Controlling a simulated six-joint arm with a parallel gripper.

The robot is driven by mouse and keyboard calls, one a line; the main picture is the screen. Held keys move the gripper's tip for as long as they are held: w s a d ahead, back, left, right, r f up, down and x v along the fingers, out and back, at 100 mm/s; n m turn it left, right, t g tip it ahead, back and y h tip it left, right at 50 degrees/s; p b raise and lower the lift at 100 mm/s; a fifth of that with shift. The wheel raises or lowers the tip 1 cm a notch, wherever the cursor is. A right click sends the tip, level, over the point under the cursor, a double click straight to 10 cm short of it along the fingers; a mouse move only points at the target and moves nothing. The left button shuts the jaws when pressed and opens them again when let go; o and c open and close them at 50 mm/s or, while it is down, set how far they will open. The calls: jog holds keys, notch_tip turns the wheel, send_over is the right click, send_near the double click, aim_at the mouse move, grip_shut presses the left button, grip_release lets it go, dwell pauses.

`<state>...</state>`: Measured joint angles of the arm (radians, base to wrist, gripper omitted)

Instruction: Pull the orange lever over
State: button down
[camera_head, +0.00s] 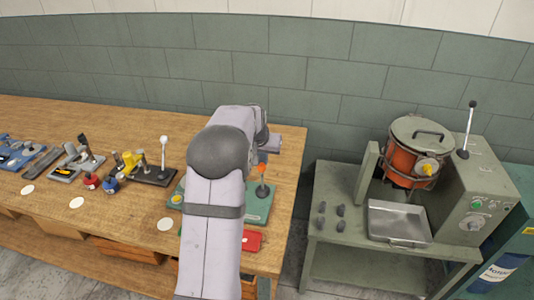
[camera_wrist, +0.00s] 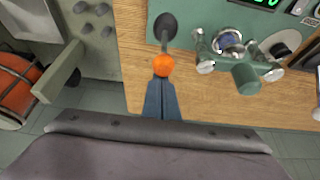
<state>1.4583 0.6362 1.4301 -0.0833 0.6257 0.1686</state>
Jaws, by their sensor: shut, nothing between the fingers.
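The orange lever has a round orange knob (camera_wrist: 162,65) on a short grey stem that rises from a dark round base on a green panel. In the head view the lever (camera_head: 262,169) stands roughly upright on the green machine's base plate (camera_head: 258,209), just right of my arm. My gripper (camera_wrist: 162,80) is shut and empty, its dark blue fingers pointing at the knob. The fingertips appear right at the knob's near edge; I cannot tell whether they touch. In the head view my arm hides much of the machine.
The green panel carries a small metal and green mechanism (camera_wrist: 232,50). A red box (camera_head: 252,240) lies near the bench's front edge. A white-knobbed lever (camera_head: 163,152) and small tools stand left on the wooden bench. A separate stand with an orange pot (camera_head: 403,165) is right, across a gap.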

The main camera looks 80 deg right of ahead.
aim_at(260, 170)
jog(key=shift+a+f+b, duration=0.25)
jog(key=shift+a, duration=0.35)
jog(key=shift+a+f+b, duration=0.2)
jog(key=shift+a+b, duration=0.05)
jog(key=shift+a, duration=0.3)
jog(key=shift+a+f, duration=0.1)
jog(key=shift+a, duration=0.1)
jog(key=shift+a+f+b, duration=0.2)
jog(key=shift+a+b, duration=0.4)
jog(key=shift+b, duration=0.05)
jog(key=shift+a, duration=0.25)
jog(key=shift+r, duration=0.1)
jog(key=shift+d+r, duration=0.1)
